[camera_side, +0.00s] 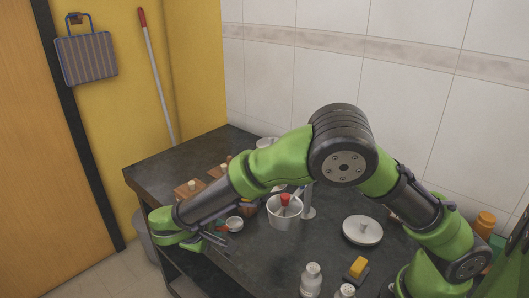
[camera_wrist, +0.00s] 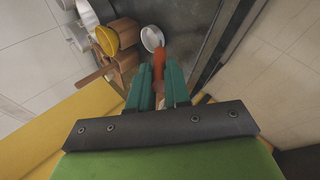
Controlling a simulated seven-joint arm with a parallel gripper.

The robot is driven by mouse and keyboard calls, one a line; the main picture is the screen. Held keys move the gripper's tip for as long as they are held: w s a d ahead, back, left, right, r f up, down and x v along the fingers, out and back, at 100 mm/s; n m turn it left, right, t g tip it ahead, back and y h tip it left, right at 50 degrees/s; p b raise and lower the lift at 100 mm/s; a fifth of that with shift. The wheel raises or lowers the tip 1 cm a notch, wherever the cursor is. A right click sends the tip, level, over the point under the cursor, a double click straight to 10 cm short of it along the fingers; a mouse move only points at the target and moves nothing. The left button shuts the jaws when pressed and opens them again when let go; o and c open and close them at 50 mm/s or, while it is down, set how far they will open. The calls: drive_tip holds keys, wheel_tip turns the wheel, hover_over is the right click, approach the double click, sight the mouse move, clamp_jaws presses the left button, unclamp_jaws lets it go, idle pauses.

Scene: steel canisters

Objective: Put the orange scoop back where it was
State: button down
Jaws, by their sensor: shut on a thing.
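The orange scoop has an orange handle and a small pale round bowl. In the side view its bowl (camera_side: 234,224) shows just right of my gripper (camera_side: 215,238), low near the front left of the dark counter. In the wrist view the orange handle (camera_wrist: 159,60) runs between the fingers of my gripper (camera_wrist: 159,82), which is shut on it. The scoop's bowl (camera_wrist: 152,38) points away from the fingertips. I cannot tell whether the scoop touches the counter. A white canister (camera_side: 284,213) stands open to the right, with a red-topped item (camera_side: 285,200) in it.
A round steel lid (camera_side: 362,230) lies right of the canister. Wooden-brown boxes (camera_side: 189,188) stand at the back left. White bottles (camera_side: 311,280) and a yellow sponge (camera_side: 357,268) are at the front. In the wrist view, a yellow-lined container (camera_wrist: 107,41) stands left of the scoop.

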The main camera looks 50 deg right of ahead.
drive_tip(key=c, duration=1.1)
unclamp_jaws()
drive_tip(key=shift+f, duration=0.1)
drive_tip(key=v, duration=1.2)
drive_tip(key=s+d+r+m+g+y, duration=0.1)
drive_tip(key=s+d+r+m+y, duration=0.2)
drive_tip(key=d, duration=0.4)
drive_tip(key=s+d+r+m+g+y, duration=0.1)
drive_tip(key=s+d+r+y, duration=0.25)
drive_tip(key=d, duration=0.35)
drive_tip(key=s+d+r+m+t+y, duration=0.1)
drive_tip(key=s+d+t, duration=0.1)
drive_tip(key=s, duration=0.1)
drive_tip(key=s+d+r+m+t+y, duration=0.1)
drive_tip(key=s+d+m, duration=0.1)
drive_tip(key=s, duration=0.2)
drive_tip(key=s+d+m+t+y, duration=0.1)
drive_tip(key=s+d+t, duration=0.1)
drive_tip(key=s, duration=0.1)
drive_tip(key=shift+s+r+m+t+y, duration=0.25)
drive_tip(key=shift+r+m+t+y, duration=0.05)
drive_tip(key=shift+r+y, duration=0.1)
